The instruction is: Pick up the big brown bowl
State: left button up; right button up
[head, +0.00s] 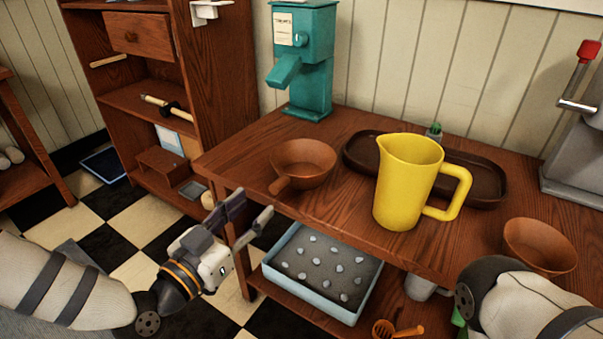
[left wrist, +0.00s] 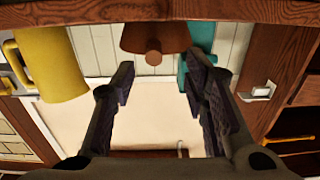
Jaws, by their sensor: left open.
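A brown bowl with a short handle (head: 305,158) sits upright on the left part of the wooden table. It also shows at the top of the left wrist view (left wrist: 155,36), beyond the fingertips, handle towards me. A second brown bowl without a visible handle (head: 540,245) stands at the table's right side, partly hidden by my right arm. I cannot tell for sure which one is the bigger. My left gripper (head: 252,211) is open and empty, just off the table's front left edge, below and left of the handled bowl, not touching it. My right gripper is out of view.
A yellow pitcher (head: 405,185) stands right of the handled bowl, before a dark oval tray (head: 485,185). A teal dispenser (head: 308,60) stands behind. A blue bin (head: 320,280) sits on the lower shelf. The table edge (head: 330,229) lies close to my left gripper.

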aim_at(273, 190)
pick_arm(q)
jog(key=x, duration=0.5)
jog(key=shift+w+d+r+b, duration=0.1)
jog(key=shift+d+r+b, duration=0.1)
jog(key=shift+d+b, duration=0.25)
jog(key=shift+d, duration=0.1)
grip_shut()
